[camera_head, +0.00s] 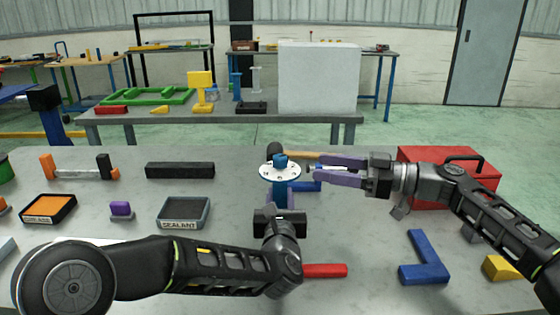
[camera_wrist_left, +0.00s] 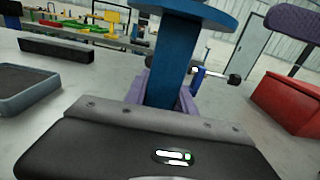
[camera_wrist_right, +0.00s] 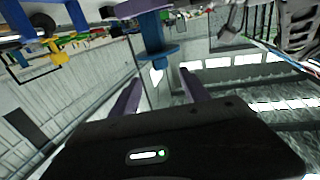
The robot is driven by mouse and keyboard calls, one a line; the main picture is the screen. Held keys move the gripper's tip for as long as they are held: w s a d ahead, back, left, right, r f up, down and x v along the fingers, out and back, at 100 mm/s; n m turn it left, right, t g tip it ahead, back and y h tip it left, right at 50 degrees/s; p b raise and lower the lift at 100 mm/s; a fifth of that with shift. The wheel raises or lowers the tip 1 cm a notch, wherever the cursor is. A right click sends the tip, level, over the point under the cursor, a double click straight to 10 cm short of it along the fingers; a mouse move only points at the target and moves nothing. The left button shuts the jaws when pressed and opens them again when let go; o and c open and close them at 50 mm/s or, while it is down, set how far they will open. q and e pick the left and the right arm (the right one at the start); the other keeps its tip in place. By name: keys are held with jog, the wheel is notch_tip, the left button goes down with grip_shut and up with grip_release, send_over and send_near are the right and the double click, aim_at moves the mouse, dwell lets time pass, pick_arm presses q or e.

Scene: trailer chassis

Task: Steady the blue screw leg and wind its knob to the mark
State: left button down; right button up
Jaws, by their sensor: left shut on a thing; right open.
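The blue screw leg (camera_head: 280,193) stands upright on the grey workbench, with a pale marked disc (camera_head: 268,172) and a blue knob (camera_head: 281,160) on top. My left gripper (camera_head: 279,204) is shut on the post below the disc; the left wrist view shows the blue post (camera_wrist_left: 174,65) between its purple fingers, under the disc (camera_wrist_left: 200,10). My right gripper (camera_head: 320,166) is open, level and just right of the knob. In the right wrist view, the leg (camera_wrist_right: 152,30) and disc lie beyond the open fingers (camera_wrist_right: 160,92). The mark cannot be made out.
A red toolbox (camera_head: 420,168) stands behind my right arm. A sealant tray (camera_head: 184,212), black bar (camera_head: 180,170), red bar (camera_head: 325,270) and blue angle piece (camera_head: 422,262) lie around. Some bench is bare right of the leg.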

aim_at(280, 161)
jog(key=x, duration=1.1)
jog(key=shift+f, duration=0.1)
grip_shut()
